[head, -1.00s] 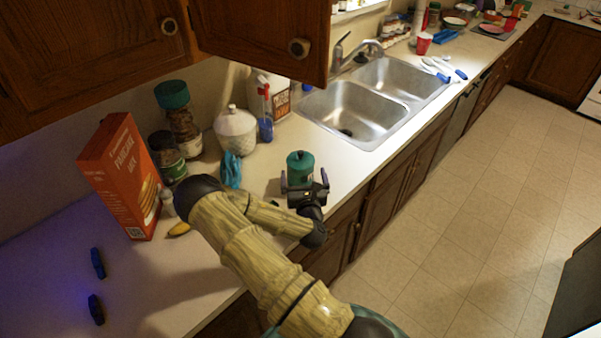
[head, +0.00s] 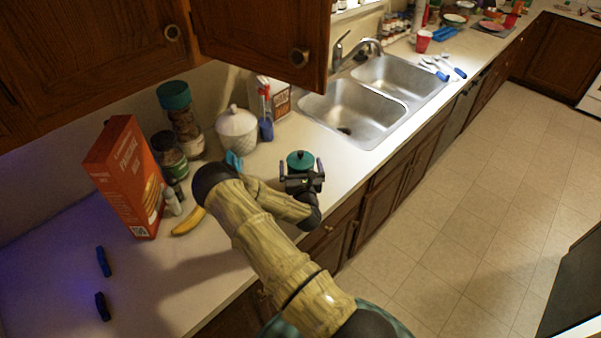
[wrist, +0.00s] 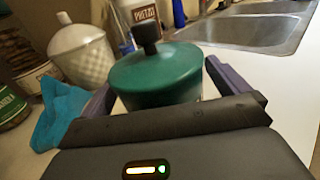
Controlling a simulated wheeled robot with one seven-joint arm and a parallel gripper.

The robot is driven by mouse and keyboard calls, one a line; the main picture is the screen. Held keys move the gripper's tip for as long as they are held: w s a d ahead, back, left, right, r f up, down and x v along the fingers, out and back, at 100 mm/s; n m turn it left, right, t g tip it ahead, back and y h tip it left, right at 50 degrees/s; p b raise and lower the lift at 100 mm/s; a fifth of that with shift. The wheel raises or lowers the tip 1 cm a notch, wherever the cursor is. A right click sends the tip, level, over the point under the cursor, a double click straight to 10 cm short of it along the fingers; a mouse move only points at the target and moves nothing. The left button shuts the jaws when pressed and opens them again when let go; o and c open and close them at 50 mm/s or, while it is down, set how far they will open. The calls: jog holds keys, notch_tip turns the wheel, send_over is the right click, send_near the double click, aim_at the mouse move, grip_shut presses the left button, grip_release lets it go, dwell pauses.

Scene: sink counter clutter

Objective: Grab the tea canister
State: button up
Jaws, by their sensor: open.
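The tea canister is a green cylinder with a green lid and a dark knob. It stands upright on the counter in front of the sink in the head view (head: 300,160), and it fills the middle of the wrist view (wrist: 158,75). My gripper (head: 302,172) is open, with one purple-grey finger on each side of the canister. In the wrist view, my gripper (wrist: 160,95) has its fingers around the canister's sides, and gaps seem to show beside it. The canister's lower part is hidden behind my gripper's body.
A white lidded jar (head: 236,130), a blue cloth (head: 233,160) and a blue brush (head: 266,128) are left of the canister. An orange pancake box (head: 128,180), jars (head: 168,155) and a banana (head: 188,222) stand farther left. The sink (head: 350,108) is behind right.

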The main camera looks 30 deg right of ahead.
dwell(0.4)
jog(key=c, duration=2)
jog(key=shift+r, duration=0.15)
notch_tip(320, 180, up, 10)
jog(key=shift+f+b, duration=0.1)
jog(key=shift+b, duration=1.15)
